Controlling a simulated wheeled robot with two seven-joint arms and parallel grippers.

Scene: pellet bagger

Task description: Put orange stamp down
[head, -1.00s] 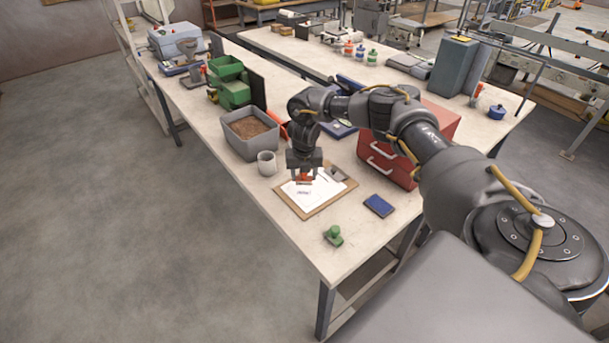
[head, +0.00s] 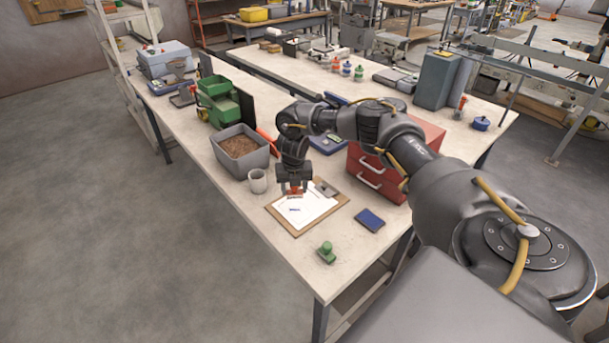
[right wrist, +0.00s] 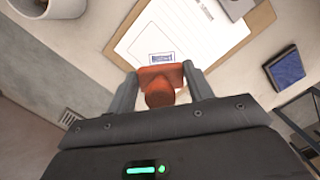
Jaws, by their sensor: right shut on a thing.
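My right gripper (head: 294,190) is shut on the orange stamp (head: 295,193). In the right wrist view the orange stamp (right wrist: 160,88) sits between the two fingers. It is over the near left part of the clipboard (head: 286,226), whose white paper (head: 314,208) carries a small blue stamped mark (right wrist: 162,58). The stamp looks a little above the paper; the exact gap is hard to judge. A green stamp (head: 326,252) stands on the table to the near right. A blue ink pad (head: 370,219) lies right of the clipboard. My left gripper is not in view.
A grey cup (head: 258,182) and a grey bin of brown pellets (head: 240,150) stand left of the clipboard. A red drawer unit (head: 365,180) stands behind the ink pad. The bare table (head: 285,258) between the clipboard, green stamp and left edge is free.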

